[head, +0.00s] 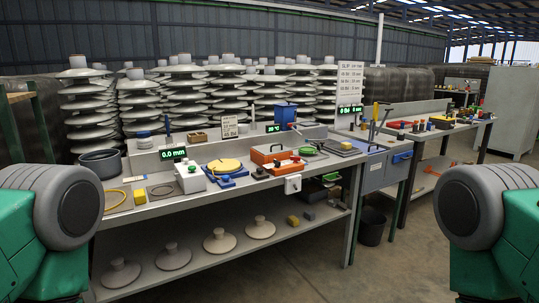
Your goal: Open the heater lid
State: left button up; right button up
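No heater is clearly marked at this size. An orange-edged box (272,153) with a dark handle-like bar on its top stands mid-bench and may be the heater. Its top looks closed, but it is too small to be sure. A small green display (273,128) sits on the ledge behind it. Neither of my grippers shows. Only green and grey parts of my two arms fill the lower left and lower right edges, well apart from the box.
A blue-grey cabinet (372,176) adjoins at right. Floor in front is clear.

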aim_at(274, 148)
jog(key=i+z, duration=0.3)
jog(key=i, duration=0.75)
